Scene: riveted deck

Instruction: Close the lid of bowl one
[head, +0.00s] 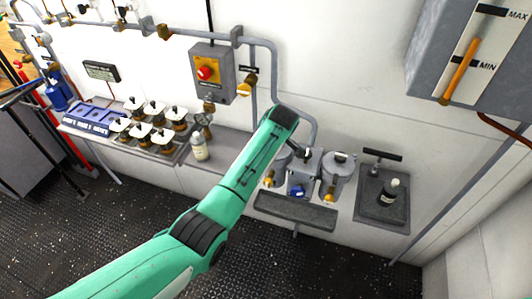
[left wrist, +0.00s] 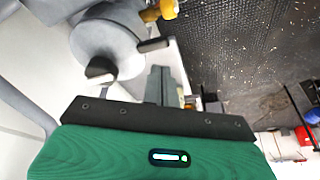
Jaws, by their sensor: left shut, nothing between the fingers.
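Grey metal bowls stand in a row on the wall fixture in the head view. The left bowl (head: 273,176) is partly hidden behind my arm. A boxy grey unit with a blue part (head: 298,188) sits between them. I cannot read which is bowl one. My left gripper (head: 300,152) is shut and empty, pointing down over the row. In the left wrist view, its grey fingers (left wrist: 163,86) are beside a round grey bowl top (left wrist: 105,42) with a dark-ended handle. Whether they touch is unclear.
A dark shelf (head: 295,210) juts out in front of the bowls. A dark tray with a small bottle (head: 391,190) is to the right. A switch box (head: 211,72) and pipes (head: 275,75) line the wall.

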